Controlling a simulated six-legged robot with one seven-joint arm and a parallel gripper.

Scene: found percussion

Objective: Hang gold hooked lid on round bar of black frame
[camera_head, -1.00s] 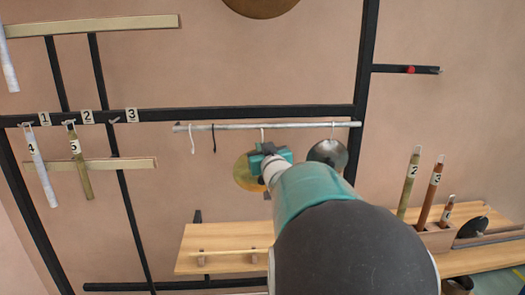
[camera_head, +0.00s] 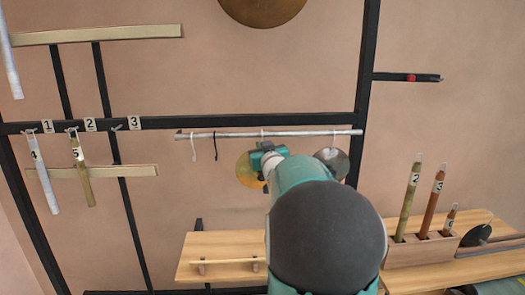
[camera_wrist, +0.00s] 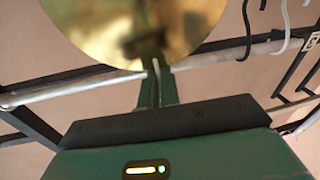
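The gold hooked lid (camera_head: 246,170) is at the pale round bar (camera_head: 230,134) of the black frame (camera_head: 250,121). My gripper (camera_head: 264,152) partly covers the lid's right side. In the wrist view the lid (camera_wrist: 130,25) fills the upper left, and my fingers (camera_wrist: 156,78) are closed about a thin pale strip, apparently the lid's hook. The hook's tip (camera_head: 262,131) shows at the bar above my gripper. I cannot tell whether it rests on the bar or is only beside it. In the wrist view the bar (camera_wrist: 60,90) runs behind the fingers.
An empty white hook (camera_head: 194,148) and a black hook (camera_head: 214,146) hang left of the lid. A dark round lid (camera_head: 334,160) hangs to the right, close to my arm. A wooden shelf (camera_head: 215,245) is below, and numbered tubes (camera_head: 430,205) stand at the right.

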